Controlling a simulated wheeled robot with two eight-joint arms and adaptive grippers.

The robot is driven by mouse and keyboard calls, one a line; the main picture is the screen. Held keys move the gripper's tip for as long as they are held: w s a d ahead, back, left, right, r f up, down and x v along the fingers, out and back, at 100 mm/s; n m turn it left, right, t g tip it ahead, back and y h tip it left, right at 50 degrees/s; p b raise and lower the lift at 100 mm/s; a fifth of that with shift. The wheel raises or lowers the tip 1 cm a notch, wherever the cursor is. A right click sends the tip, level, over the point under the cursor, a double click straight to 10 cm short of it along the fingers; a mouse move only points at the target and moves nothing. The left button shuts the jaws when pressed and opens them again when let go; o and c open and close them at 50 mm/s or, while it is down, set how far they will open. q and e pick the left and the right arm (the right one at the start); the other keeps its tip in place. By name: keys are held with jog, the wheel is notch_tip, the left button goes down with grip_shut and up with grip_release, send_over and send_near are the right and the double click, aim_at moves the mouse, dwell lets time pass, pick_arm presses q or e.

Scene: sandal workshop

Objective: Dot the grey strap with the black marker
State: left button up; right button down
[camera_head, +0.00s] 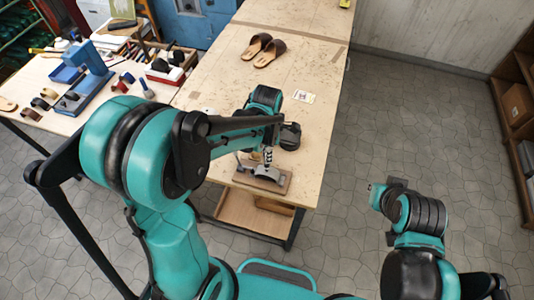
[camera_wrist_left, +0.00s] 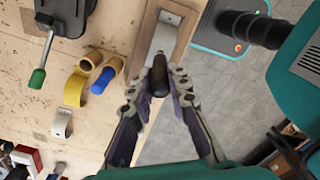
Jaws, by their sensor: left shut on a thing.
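The grey strap (camera_head: 262,172) lies on a wooden block (camera_head: 284,186) at the front end of the workbench. In the left wrist view the strap (camera_wrist_left: 165,38) shows beyond the fingertips on its block (camera_wrist_left: 185,39). My left gripper (camera_head: 268,156) is above the block in the head view. In the left wrist view the gripper (camera_wrist_left: 156,88) is shut on the black marker (camera_wrist_left: 159,76), whose far end points to the strap. I cannot tell whether the marker touches it. My right gripper (camera_head: 377,194) is off to the right, clear of the bench; its jaws are not clear.
A pair of brown sandals (camera_head: 263,50) and a white card (camera_head: 303,96) lie farther up the bench. A tool-covered side table (camera_head: 45,70) stands left.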

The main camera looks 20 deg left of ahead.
pick_arm(q)
jog(key=shift+r+p, duration=1.95)
jog(key=shift+r, duration=1.15)
